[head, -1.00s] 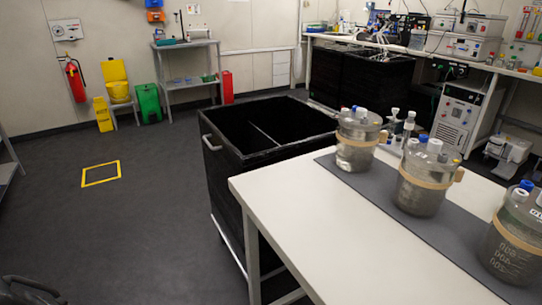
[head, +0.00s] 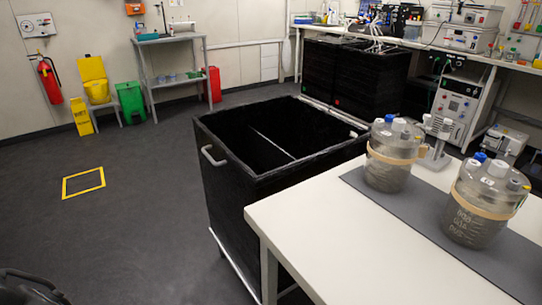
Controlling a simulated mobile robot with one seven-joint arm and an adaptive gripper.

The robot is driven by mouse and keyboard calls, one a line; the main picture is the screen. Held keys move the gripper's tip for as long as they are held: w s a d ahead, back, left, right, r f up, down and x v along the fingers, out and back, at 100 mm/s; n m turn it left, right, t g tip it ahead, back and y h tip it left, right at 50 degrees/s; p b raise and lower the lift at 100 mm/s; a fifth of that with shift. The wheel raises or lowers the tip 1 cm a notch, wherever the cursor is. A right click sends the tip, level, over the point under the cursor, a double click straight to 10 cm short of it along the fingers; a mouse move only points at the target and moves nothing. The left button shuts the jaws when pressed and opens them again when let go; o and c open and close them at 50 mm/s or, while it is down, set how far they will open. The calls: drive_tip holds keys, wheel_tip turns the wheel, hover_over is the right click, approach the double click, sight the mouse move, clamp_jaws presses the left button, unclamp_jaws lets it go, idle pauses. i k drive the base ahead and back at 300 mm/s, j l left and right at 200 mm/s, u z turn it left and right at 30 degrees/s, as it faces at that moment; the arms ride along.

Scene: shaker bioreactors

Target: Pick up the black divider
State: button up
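A large black open-topped bin (head: 238,205) stands on the floor in the middle of the head view. Inside it, a thin pale line runs across like the top edge of a divider (head: 271,143). The inside is very dark, so the rest of this divider and what lies on either side are hard to tell. No gripper fingers can be made out. A dark curved shape at the lower left corner looks like part of my own body.
A white table (head: 335,245) overlaps the bin's near right side. Two lidded vessels (head: 388,162) (head: 480,207) stand on its grey mat (head: 415,220). The floor left of the bin is clear, with a yellow marked square (head: 83,182).

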sight(270, 157)
drive_tip(key=i+j+z, duration=0.1)
drive_tip(key=i+j, duration=0.7)
drive_tip(key=j, duration=0.25)
drive_tip(key=i+j+z, duration=0.2)
drive_tip(key=i+j, duration=0.7)
drive_tip(key=i, duration=0.3)
